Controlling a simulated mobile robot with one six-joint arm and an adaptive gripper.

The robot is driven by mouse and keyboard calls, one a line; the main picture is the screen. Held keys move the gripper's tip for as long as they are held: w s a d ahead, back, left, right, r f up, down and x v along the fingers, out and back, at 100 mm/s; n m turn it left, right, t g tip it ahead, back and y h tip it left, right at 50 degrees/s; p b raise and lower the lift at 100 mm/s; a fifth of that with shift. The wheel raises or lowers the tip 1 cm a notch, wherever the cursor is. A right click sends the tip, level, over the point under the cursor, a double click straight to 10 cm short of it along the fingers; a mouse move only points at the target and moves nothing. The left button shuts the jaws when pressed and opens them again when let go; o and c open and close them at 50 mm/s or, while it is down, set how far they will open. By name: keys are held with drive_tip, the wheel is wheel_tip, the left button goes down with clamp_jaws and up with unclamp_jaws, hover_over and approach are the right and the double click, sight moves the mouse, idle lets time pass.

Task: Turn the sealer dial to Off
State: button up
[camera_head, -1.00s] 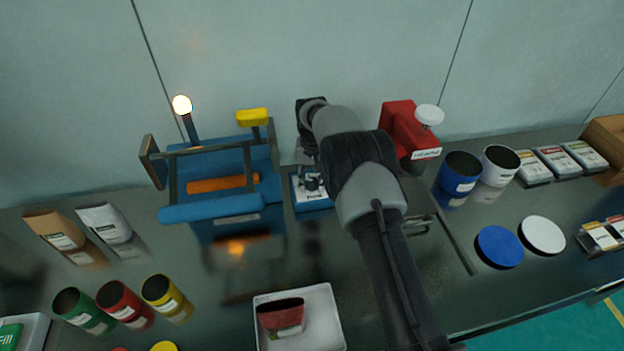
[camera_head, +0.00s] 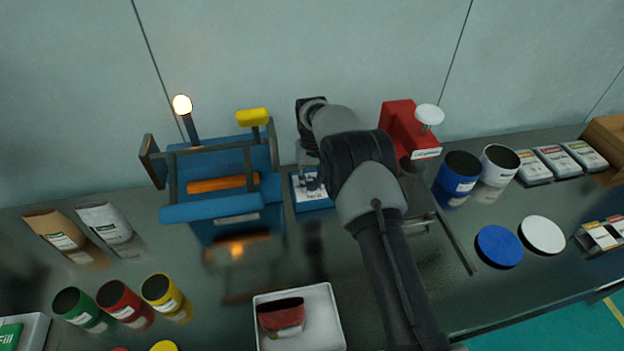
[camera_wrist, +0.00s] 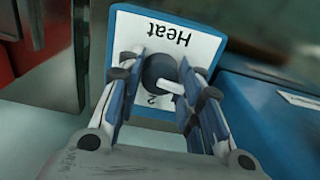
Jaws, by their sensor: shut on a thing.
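The dial (camera_wrist: 159,72) is a round dark knob with a white pointer on a white plate marked "Heat" (camera_wrist: 185,40), upside down in the wrist view. The plate has a blue border. A "2" shows near the pointer; no Off mark is readable. My gripper (camera_wrist: 160,78) is shut on the dial, one finger on each side of it. In the head view the blue-edged dial panel (camera_head: 312,203) stands right of the blue sealer (camera_head: 215,205), below my gripper (camera_head: 311,180), which largely hides the dial.
A red machine with a white knob (camera_head: 402,130) stands right of my arm. A white tray (camera_head: 335,330) with a red pouch lies in front. Blue and white jars (camera_head: 459,170) stand at the right. Green, red and yellow cans (camera_head: 122,305) stand front left.

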sight(312, 180)
drive_tip(key=o, duration=1.1)
drive_tip(key=shift+r, duration=0.1)
wheel_tip(312, 180, up, 12)
drive_tip(key=shift+f, duration=0.1)
